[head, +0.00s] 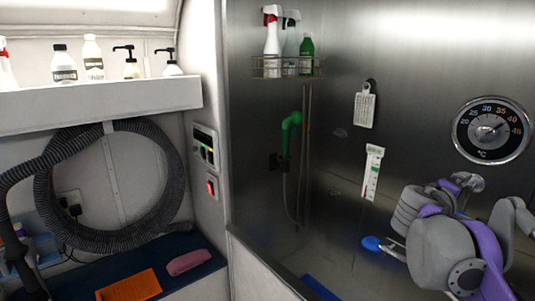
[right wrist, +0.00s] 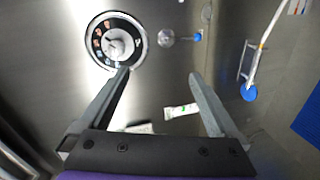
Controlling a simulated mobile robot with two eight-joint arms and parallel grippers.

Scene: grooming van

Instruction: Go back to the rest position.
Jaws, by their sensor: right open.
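My right gripper (right wrist: 158,75) is open in the right wrist view, with nothing between its two grey fingers. It faces the steel wall, and the round temperature dial (right wrist: 117,42) shows beyond its left finger. In the head view my right arm, grey and purple, reaches up at the lower right, below the dial (head: 492,130); its fingers cannot be made out there. My left gripper is not in view.
A blue-ended fitting (head: 372,243) shows beside my right arm. A thermometer card (head: 372,172) and a white tag (head: 365,105) hang on the wall. A green sprayer (head: 290,122) hangs left, below a wire bottle rack (head: 285,68). A coiled hose (head: 45,190) hangs farther left.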

